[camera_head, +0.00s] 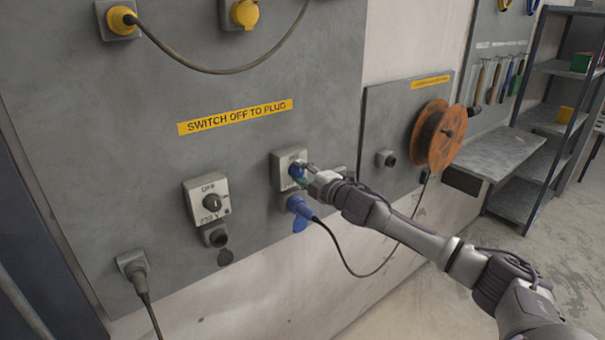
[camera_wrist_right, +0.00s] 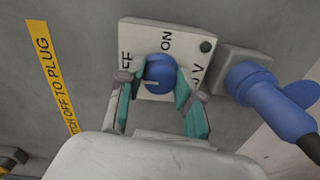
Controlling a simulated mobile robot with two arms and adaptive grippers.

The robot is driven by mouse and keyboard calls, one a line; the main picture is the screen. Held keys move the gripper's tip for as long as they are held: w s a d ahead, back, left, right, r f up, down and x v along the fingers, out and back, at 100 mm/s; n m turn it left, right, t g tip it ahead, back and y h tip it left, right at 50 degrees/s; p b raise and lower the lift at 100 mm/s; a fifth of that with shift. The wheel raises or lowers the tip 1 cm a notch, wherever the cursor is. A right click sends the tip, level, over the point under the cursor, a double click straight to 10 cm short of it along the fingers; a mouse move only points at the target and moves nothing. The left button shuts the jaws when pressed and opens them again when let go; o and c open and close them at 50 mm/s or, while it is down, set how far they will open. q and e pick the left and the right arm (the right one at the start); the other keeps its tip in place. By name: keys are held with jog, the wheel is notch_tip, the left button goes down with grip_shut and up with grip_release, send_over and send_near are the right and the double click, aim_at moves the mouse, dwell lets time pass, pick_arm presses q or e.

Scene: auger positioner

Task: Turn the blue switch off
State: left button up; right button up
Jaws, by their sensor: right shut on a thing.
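The blue switch (camera_head: 296,170) is a round knob on a white plate (camera_head: 284,158) on the grey wall panel. In the right wrist view the knob (camera_wrist_right: 160,74) sits on the white plate (camera_wrist_right: 150,35), with "ON" above it and an "OFF" label partly hidden at its left. My right gripper (camera_head: 303,174) is at the knob. In the right wrist view its teal-padded fingers (camera_wrist_right: 159,86) are shut on the knob's two sides. A pale mark on the knob shows low on its face; its exact pointing is hard to tell. My left gripper is not in view.
A blue plug (camera_head: 299,207) with a black cable sits just below the switch. Another switch (camera_head: 207,200) with a black knob is to the left. A yellow "SWITCH OFF TO PLUG" label (camera_head: 235,117) is above. An orange cable reel (camera_head: 437,136) stands out at the right.

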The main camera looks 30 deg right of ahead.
jog(key=o, duration=1.1)
jog(key=shift+w, duration=0.15)
jog(key=shift+o, duration=0.2)
jog(key=shift+s, duration=0.2)
jog(key=s, duration=1.1)
jog(key=shift+s+d+r, duration=0.15)
jog(key=shift+s+d, duration=0.15)
jog(key=shift+d, duration=0.15)
